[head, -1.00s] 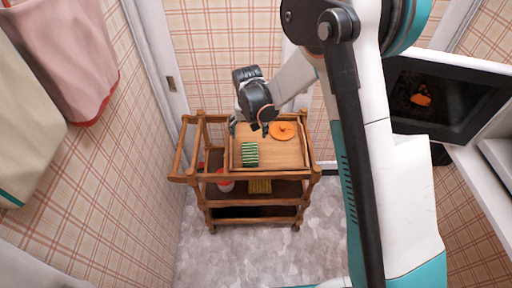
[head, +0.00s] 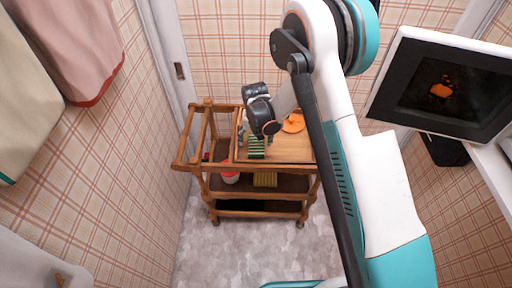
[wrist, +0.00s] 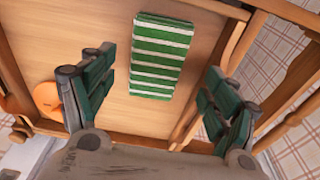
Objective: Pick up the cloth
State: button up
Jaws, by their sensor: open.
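The cloth (wrist: 160,55) is a green and white striped folded rectangle lying on the light wooden top of the cart. In the head view the cloth (head: 256,147) is partly covered by my gripper (head: 263,132). In the wrist view my gripper (wrist: 155,98) is open and empty, its two green-padded fingers spread wide apart. The cloth lies beyond the fingertips, between their lines, and is not touched as far as I can see.
The wooden cart (head: 203,181) has raised rails around its top. An orange round item (head: 294,122) lies on the top beside the cloth. A red and white container (head: 230,177) and a yellow item (head: 265,179) sit on the lower shelf. Plaid walls stand close by.

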aim_at(256, 144)
jog(key=f+b, duration=0.1)
jog(key=f, duration=0.1)
jog(key=w+f+b, duration=0.1)
jog(key=f, duration=0.2)
jog(key=shift+w+d+b, duration=0.1)
jog(key=shift+b, duration=0.2)
jog(key=shift+r, duration=0.15)
jog(key=c, duration=1.2)
